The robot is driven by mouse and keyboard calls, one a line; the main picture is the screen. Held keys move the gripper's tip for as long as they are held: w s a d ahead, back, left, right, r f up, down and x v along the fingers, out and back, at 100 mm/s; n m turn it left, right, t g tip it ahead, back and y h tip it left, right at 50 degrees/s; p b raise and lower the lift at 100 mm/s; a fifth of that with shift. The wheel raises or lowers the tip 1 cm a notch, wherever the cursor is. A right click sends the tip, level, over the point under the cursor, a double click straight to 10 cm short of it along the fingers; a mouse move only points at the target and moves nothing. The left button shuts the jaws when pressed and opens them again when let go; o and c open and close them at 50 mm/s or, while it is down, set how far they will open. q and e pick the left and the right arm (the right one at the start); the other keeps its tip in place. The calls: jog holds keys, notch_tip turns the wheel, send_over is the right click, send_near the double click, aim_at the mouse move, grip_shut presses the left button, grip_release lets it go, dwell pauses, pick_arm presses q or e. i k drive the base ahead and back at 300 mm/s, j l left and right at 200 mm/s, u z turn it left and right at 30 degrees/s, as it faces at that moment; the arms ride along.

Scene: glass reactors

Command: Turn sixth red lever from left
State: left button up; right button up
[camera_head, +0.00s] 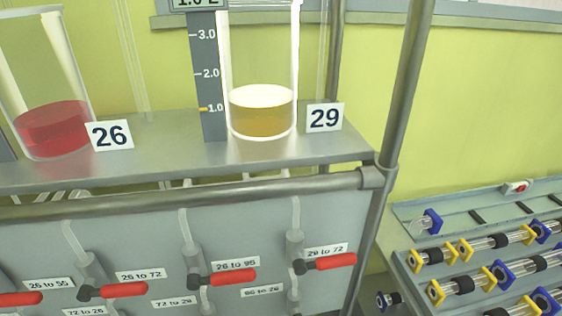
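Several red levers show in a row along the lower panel in the head view. One lever (20,299) is at the far left edge, labelled "26 to 55". Another red lever (122,290) sits by the label "26 to 72". A third red lever (232,276) sits under the label "26 to 95". The rightmost red lever (334,261) sits under the label "29 to 72". All point to the right, roughly level. The row is cut off at the left, so I cannot tell which one is sixth. Neither gripper is in view.
A metal shelf (330,150) above the levers holds a vessel of red liquid (52,128) marked 26 and one of amber liquid (262,118) marked 29. A metal post (408,80) stands at right. Beyond it is a rack (455,215) of glass tube fittings.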

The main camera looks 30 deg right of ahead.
aim_at(300, 268)
jog(key=k+z, duration=0.2)
jog(key=z, duration=0.85)
